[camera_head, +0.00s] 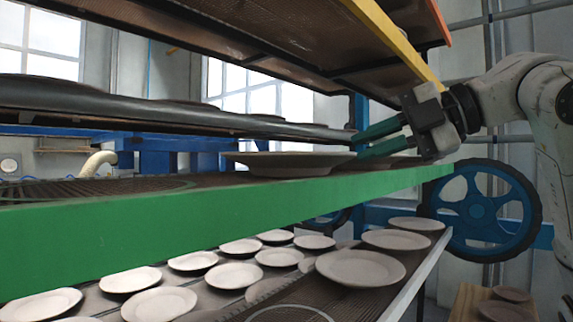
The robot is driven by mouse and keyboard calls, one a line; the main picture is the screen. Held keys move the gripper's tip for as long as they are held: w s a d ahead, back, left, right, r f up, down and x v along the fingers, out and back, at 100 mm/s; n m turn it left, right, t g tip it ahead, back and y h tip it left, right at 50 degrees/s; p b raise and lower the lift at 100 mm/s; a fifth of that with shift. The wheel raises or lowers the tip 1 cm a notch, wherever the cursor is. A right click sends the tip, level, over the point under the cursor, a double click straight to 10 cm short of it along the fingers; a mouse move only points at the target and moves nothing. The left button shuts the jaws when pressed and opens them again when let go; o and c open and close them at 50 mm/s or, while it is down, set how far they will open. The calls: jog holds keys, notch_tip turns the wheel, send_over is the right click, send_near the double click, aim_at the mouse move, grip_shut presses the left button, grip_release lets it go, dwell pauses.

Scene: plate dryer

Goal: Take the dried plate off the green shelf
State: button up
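The green shelf (230,222) runs across the middle of the view, rising to the right. A pale plate (285,165) lies on it near the centre, seen almost edge-on. My gripper (358,146) is at the plate's right end, with its two teal fingers pointing left and a visible gap between them. The lower fingertip is close to the plate's right rim. I cannot tell whether it touches the rim or whether the rim lies between the fingers. Another plate (392,162) partly shows behind the lower finger on the same shelf.
A dark shelf (150,108) and a yellow-edged shelf (395,38) hang above, leaving a low gap. Several pale plates (360,267) lie on the shelf below. A blue-spoked wheel (483,210) stands at right, and a wooden surface with plates (497,310) at lower right.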

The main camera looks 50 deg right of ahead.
aim_at(349, 153)
jog(key=shift+p+x, duration=0.35)
jog(key=shift+x, duration=2.65)
jog(key=shift+f, duration=0.1)
grip_shut()
jog(key=shift+s, duration=0.1)
